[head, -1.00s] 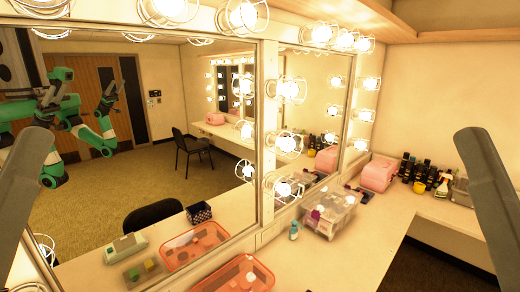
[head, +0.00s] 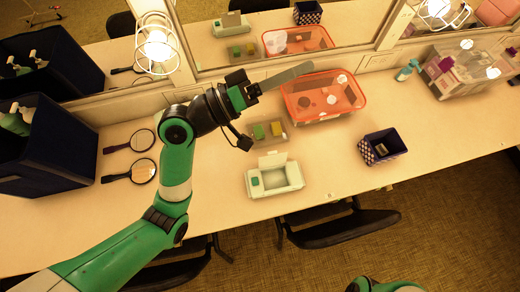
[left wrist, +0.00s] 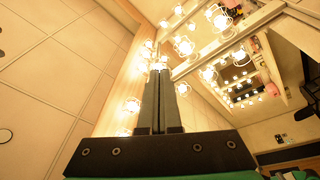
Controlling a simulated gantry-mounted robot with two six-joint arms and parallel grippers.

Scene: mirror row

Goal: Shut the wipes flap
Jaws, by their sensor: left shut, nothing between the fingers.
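The wipes box (head: 289,182), pale green-white, sits on the counter near its front edge in the head view. Its flap (head: 272,159) stands up from the top, open, at the side toward the mirror. A small green patch shows on the box's left part. My left gripper (head: 306,69) is shut and empty, raised over the counter between the box and the mirror, clear of the flap. The left wrist view shows its fingers (left wrist: 160,72) pressed together, with lamps and ceiling beyond. My right gripper is not in view.
A grey tray with green and yellow blocks (head: 270,143) lies just behind the box. An orange bin (head: 350,109) stands behind right, and a dark patterned box (head: 383,146) to the right. Two hand mirrors (head: 144,171) lie left, beside a navy bin (head: 68,150).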

